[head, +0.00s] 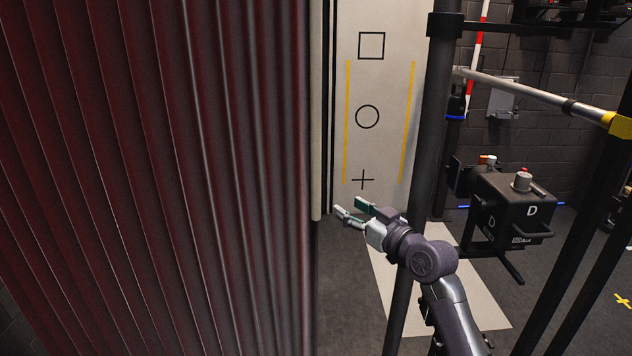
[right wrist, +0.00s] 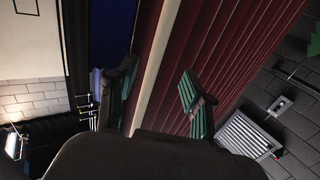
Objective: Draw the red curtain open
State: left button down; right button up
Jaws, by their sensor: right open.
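The red curtain (head: 150,170) hangs in dark vertical folds over the left half of the head view. A pale upright strip (head: 316,120) runs along its right edge. My right gripper (head: 352,213) is open, just right of that edge, with a visible gap of floor between. In the right wrist view the open fingers (right wrist: 160,90) appear on either side of the pale strip (right wrist: 158,60), with the red folds (right wrist: 225,50) behind the right finger. Nothing is gripped. My left gripper is not in view.
A white panel (head: 385,90) with a square, circle and cross stands behind. A dark post (head: 434,120) rises close to my right arm. A black box (head: 515,205) marked D, with a red-topped button, is mounted further right. Grey floor (head: 350,290) is clear beside the curtain.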

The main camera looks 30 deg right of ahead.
aim_at(319, 187)
jog(key=w+p, duration=0.1)
jog(key=w, duration=0.3)
jog(key=w+p, duration=0.1)
jog(key=w, duration=0.3)
jog(key=w+p, duration=0.1)
jog(key=w, duration=0.4)
jog(key=shift+a+r, duration=0.15)
jog(key=shift+a, duration=0.1)
jog(key=shift+w, duration=0.45)
grip_shut()
